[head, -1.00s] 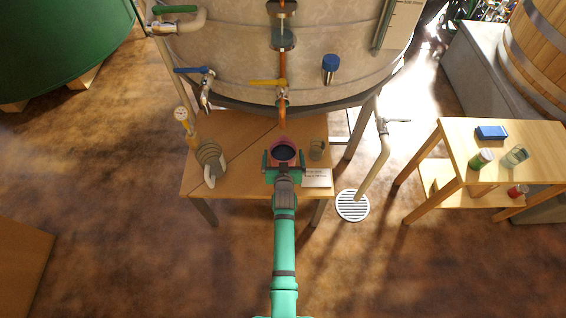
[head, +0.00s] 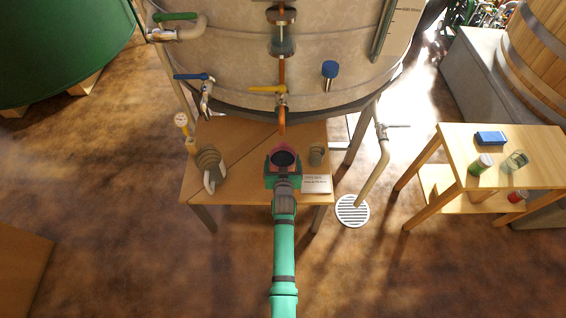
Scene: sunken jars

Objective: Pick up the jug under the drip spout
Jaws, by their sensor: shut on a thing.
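A reddish-pink jug (head: 283,149) with a dark open mouth stands upright on the low wooden table, just below the copper drip spout (head: 282,118) with the yellow-handled tap (head: 268,88). My gripper (head: 283,168) reaches in from the front, with its green fingers closed on the jug's two sides. My arm hides the jug's lower front, so I cannot tell whether its base touches the table.
The large vat (head: 230,55) overhangs behind. A side table (head: 530,171) with jars stands right.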

